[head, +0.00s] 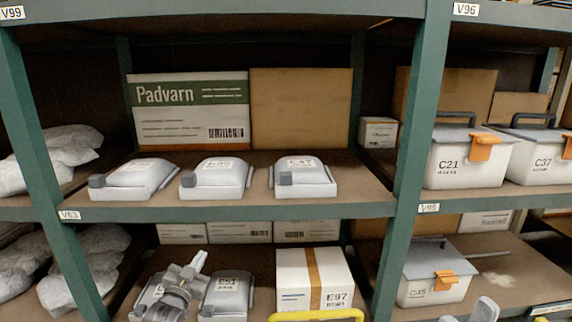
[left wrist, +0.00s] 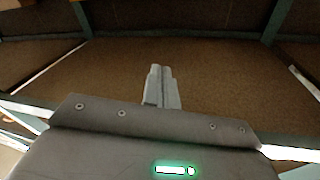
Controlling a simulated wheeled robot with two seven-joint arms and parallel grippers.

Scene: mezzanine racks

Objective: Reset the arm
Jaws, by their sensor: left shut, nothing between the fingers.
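My left gripper (head: 198,262) comes up from the bottom left of the head view, in front of the lower shelf. Its two fingers are together with nothing between them. They also show together in the left wrist view (left wrist: 161,82), pointing over a bare brown shelf surface (left wrist: 215,75). The gripper partly hides a grey-lidded case beside the case marked E51 (head: 228,290). At the bottom right of the head view, pale grey rounded parts (head: 485,309) show at the edge; I cannot tell how the right gripper's fingers stand.
Green rack posts (head: 408,150) and shelf edges (head: 240,211) frame the bays. The upper shelf holds several grey cases and a Padvarn box (head: 190,110). White box E97 (head: 300,280) stands right of the left gripper. Latched bins C21 (head: 455,165) and C45 (head: 432,285) are at right.

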